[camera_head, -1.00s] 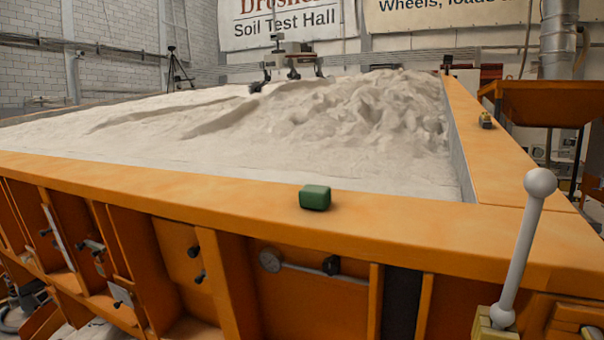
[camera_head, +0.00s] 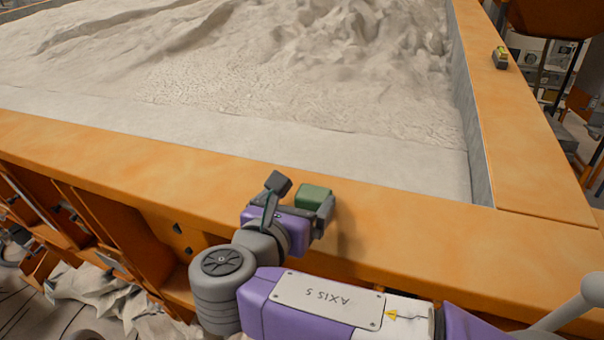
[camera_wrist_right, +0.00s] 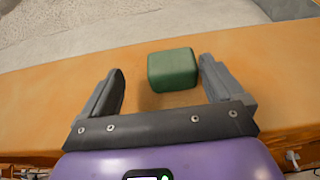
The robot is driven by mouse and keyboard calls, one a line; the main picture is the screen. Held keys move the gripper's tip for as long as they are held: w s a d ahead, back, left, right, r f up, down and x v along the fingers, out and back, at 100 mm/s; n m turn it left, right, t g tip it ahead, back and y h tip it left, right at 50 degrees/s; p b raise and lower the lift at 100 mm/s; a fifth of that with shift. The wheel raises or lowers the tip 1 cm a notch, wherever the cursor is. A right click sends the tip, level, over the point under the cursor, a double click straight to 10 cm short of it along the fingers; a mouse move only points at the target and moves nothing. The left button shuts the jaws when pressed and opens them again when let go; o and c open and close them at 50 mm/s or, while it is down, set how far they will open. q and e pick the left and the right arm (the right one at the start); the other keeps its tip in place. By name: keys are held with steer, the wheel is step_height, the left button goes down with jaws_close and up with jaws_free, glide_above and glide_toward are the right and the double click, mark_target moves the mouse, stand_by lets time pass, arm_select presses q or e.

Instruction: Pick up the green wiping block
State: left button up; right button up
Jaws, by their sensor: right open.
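The green wiping block (camera_head: 314,195) sits on the orange front rim (camera_head: 400,215) of the sandbed. My right gripper (camera_head: 303,195) is at the rim, open, with its fingers pointing toward the block. In the right wrist view the block (camera_wrist_right: 173,69) lies ahead, between the lines of the two open fingers (camera_wrist_right: 162,80), nearer the right finger. I see a gap on the left and a narrower one on the right. Part of the block is hidden behind the gripper in the head view. My left gripper is not in view.
Pale sand (camera_head: 250,90) fills the bed behind the rim. A small yellow and grey object (camera_head: 501,58) sits on the right rim. A pale lever with a round knob (camera_head: 592,290) stands at the lower right. The rim left of the block is clear.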

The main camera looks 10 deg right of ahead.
mark_target(318, 191)
steer(key=shift+w+d+r, duration=0.15)
steer(key=shift+w, duration=0.05)
steer(key=shift+s+d+r, duration=0.15)
steer(key=shift+s+d, duration=0.4)
steer(key=shift+s, duration=0.15)
steer(key=x, duration=0.5)
steer(key=shift+w+f+p, duration=0.2)
steer(key=shift+f+p, duration=0.2)
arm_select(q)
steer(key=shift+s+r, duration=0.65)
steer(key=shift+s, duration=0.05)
arm_select(e)
steer(key=shift+d, duration=0.1)
steer(key=shift+w, duration=0.1)
steer(key=c, duration=0.3)
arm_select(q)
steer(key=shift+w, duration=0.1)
arm_select(e)
steer(key=c, duration=0.7)
